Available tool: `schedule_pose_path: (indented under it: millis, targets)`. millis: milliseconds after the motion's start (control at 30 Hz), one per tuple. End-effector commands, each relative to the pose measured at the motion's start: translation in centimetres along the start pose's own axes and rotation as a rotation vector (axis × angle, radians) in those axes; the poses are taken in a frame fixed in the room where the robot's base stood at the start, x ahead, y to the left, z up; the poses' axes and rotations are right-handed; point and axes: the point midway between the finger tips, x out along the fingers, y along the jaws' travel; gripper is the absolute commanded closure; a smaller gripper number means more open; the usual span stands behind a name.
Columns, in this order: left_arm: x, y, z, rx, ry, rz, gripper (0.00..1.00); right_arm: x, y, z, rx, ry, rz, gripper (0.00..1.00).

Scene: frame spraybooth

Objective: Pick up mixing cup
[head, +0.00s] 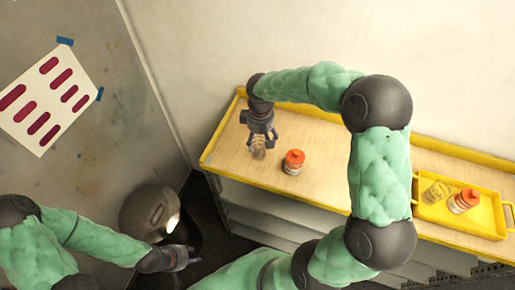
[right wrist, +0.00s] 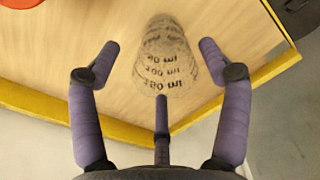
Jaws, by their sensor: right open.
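A clear mixing cup with dark ml markings (head: 258,152) stands on the wooden bench top near its left end. In the right wrist view the cup (right wrist: 166,62) lies between the spread fingers. My right gripper (head: 262,140) is open, just above and around the cup, with no finger clearly closed on it. In the right wrist view this gripper (right wrist: 158,50) has a finger on either side of the cup and a third finger in front of it. My left gripper (head: 188,258) is low at the left, away from the bench; its opening is too small to judge.
An orange-lidded jar (head: 293,162) stands just right of the cup. A yellow tray (head: 481,222) at the right holds another clear cup (head: 436,193) and an orange-lidded jar (head: 464,201). The bench has a raised yellow edge (head: 222,118). A rounded metal vessel (head: 150,212) sits lower left.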

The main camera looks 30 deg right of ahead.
Motion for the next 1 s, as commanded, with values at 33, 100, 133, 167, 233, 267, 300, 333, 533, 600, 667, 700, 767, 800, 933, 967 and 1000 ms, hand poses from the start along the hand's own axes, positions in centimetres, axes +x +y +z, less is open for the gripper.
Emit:
schedule_pose_path:
  millis: [33,100,133,167,233,267,300,333,533,600,667,700,767,800,933,967,1000]
  targets:
    - [0.0,0.0,0.0,0.0,0.0,0.0,0.6,0.2,0.0,0.0,0.0,0.0,0.0,0.22]
    - [0.0,0.0,0.0,0.0,0.0,0.0,0.6,0.5,-0.1,0.0,0.0,0.0,0.0,0.22]
    - [0.1,0.0,0.0,0.0,0.0,0.0,0.6,0.7,-0.1,0.0,0.0,0.0,-0.001,0.22]
    - [0.1,0.0,0.0,0.0,0.0,0.0,0.6,0.9,-0.1,0.0,0.0,-0.001,-0.001,0.22]
    - [0.2,-0.1,0.0,0.0,0.0,0.0,0.6,1.7,-0.3,-0.1,0.0,-0.002,-0.002,0.22]
    - [0.2,-0.1,0.0,0.0,0.0,0.0,0.6,2.1,-0.3,-0.1,0.0,-0.002,-0.002,0.22]
    - [0.3,-0.1,0.0,0.0,0.0,0.0,0.6,2.7,-0.5,-0.2,0.0,-0.002,-0.002,0.22]
    - [0.3,-0.1,0.0,0.0,0.0,0.0,0.6,3.2,-0.5,-0.2,-0.001,-0.003,-0.002,0.22]
    - [0.6,-0.2,-0.1,0.0,0.001,0.0,0.6,5.3,-0.5,-0.2,0.002,-0.001,-0.001,0.22]
    - [0.5,-0.2,-0.1,0.0,0.001,0.0,0.6,5.4,-0.5,-0.3,0.002,0.001,0.0,0.22]
    - [0.5,-0.2,-0.1,0.0,0.001,0.0,0.6,5.3,-0.5,-0.3,0.002,0.001,0.0,0.22]
    - [0.5,-0.2,-0.1,0.0,0.001,0.0,0.6,5.3,-0.5,-0.3,0.002,0.001,0.0,0.22]
    - [0.5,-0.2,-0.1,0.0,0.001,0.0,0.6,5.3,-0.5,-0.3,0.001,0.001,0.0,0.28]
    - [0.5,-0.2,-0.1,0.0,0.001,0.0,0.6,5.3,-0.5,-0.3,0.001,0.001,0.0,0.39]
    - [0.5,-0.2,-0.1,0.0,0.001,0.0,0.6,5.3,-0.5,-0.3,0.001,0.001,0.0,0.68]
    - [0.5,-0.2,-0.1,0.0,0.001,0.0,0.6,5.3,-0.5,-0.3,0.001,0.001,0.0,0.68]
    - [0.5,-0.2,-0.1,0.0,0.001,0.0,0.6,5.3,-0.5,-0.3,0.001,0.001,0.0,0.68]
